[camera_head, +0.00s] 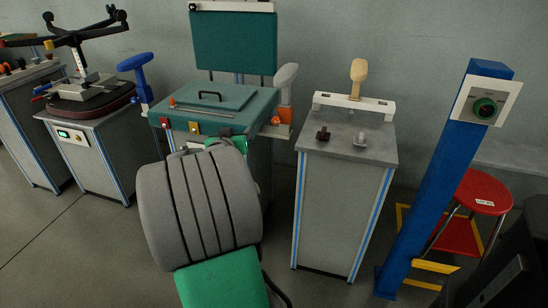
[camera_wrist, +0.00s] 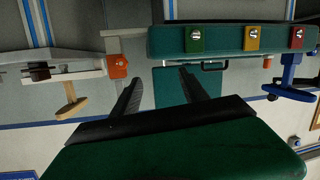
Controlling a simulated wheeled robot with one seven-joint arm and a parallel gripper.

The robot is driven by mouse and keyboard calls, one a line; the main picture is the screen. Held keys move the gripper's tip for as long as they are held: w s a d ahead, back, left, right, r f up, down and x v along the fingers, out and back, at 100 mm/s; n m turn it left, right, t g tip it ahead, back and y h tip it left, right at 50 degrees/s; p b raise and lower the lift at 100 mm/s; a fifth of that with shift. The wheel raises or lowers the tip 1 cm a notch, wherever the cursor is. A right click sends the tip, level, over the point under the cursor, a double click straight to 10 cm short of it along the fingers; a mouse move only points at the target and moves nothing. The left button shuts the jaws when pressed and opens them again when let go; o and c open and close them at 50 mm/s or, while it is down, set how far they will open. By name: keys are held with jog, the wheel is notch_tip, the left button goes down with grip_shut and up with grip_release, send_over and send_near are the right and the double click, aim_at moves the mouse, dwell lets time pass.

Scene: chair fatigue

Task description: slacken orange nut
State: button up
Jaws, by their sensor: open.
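An orange block-like part (camera_head: 283,115) sits at the right end of the teal case (camera_head: 215,100), below a grey handle (camera_head: 286,78). It also shows in the wrist view (camera_wrist: 118,66), left of the case. I cannot tell whether it is the orange nut. A small orange piece (camera_head: 172,103) lies on the case lid at the end of a thin rod. My gripper (camera_wrist: 160,75) is open in the wrist view, with two dark fingers spread apart and nothing between them. The orange block is apart from the fingers, to their left. The head view does not clearly show the gripper.
A grey cabinet (camera_head: 345,205) carries dark and grey knobs and a wooden handle (camera_head: 358,75). A blue post (camera_head: 440,185) and red stool (camera_head: 485,195) stand right. Floor is bare at lower left.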

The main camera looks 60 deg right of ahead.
aim_at(275, 122)
jog(key=s+d+f+m+g+h+b, duration=0.1)
jog(key=s+d+f+g+h+b, duration=0.15)
jog(key=s+d, duration=0.45)
jog(key=shift+t+h, duration=0.25)
jog(key=shift+t, duration=0.1)
jog(key=d, duration=0.2)
jog(key=w+d+b, duration=0.1)
jog(key=d, duration=0.4)
jog(key=shift+w+d+f, duration=0.25)
jog(key=shift+w+d, duration=0.1)
grip_shut()
